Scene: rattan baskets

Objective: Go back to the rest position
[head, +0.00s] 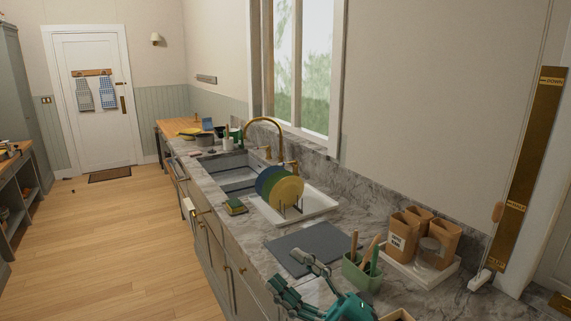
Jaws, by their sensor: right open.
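My right gripper (290,272) is low in the head view, at the front edge of the marble counter (340,216). Its grey and teal fingers are spread apart, with nothing seen between them. It appears near the dark grey mat (312,247) and to the left of the green utensil holder (362,272). The teal wrist is cut off by the bottom edge of the view. My left gripper is not in view.
A dish rack with coloured plates (287,190) stands by the sink (232,176). A sponge (235,207) lies near the counter's front edge. Brown canisters (404,232) stand on a white tray at the right. The wooden floor (110,240) at the left is clear.

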